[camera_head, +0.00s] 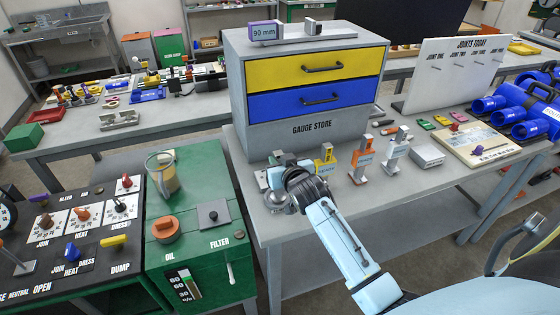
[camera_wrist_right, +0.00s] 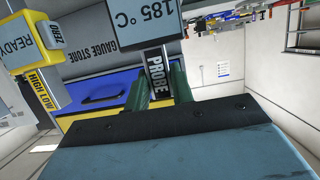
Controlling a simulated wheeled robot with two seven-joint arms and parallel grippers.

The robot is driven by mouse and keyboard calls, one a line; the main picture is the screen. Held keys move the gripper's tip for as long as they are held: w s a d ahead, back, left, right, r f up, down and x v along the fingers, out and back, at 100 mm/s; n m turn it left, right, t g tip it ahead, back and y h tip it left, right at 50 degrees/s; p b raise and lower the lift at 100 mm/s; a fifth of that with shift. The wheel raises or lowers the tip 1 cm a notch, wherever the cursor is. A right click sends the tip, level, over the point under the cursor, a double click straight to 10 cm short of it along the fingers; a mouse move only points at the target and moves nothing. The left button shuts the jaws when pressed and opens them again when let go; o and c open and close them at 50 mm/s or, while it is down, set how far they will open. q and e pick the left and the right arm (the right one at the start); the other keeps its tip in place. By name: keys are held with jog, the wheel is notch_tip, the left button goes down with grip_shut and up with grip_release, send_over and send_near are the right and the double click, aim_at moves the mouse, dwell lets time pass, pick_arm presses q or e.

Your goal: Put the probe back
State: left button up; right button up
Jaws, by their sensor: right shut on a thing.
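The probe (camera_wrist_right: 155,72) is a dark bar lettered PROBE with a grey 185 °C display (camera_wrist_right: 150,15) at its end. In the right wrist view my right gripper (camera_wrist_right: 160,85) has its green fingers shut on either side of it. In the head view my right gripper (camera_head: 280,168) is at the left end of the gauge bench (camera_head: 300,230), in front of the gauge store cabinet (camera_head: 262,145). The gripper and wrist mostly hide the probe there. A round grey metal piece (camera_head: 277,202) shows just below the gripper. My left gripper is not in view.
A yellow gauge (camera_head: 325,162) stands close right of the gripper, with an orange gauge (camera_head: 361,160) and a white-and-blue one (camera_head: 397,150) beyond it. A grey box (camera_head: 428,155) lies further right. The green oil unit (camera_head: 200,225) stands left, across a gap.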

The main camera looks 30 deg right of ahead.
jog(key=o, duration=0.5)
jog(key=shift+f, duration=0.15)
jog(key=o, duration=0.4)
jog(key=shift+o, duration=0.2)
jog(key=v, duration=1.2)
jog(key=shift+r, duration=0.2)
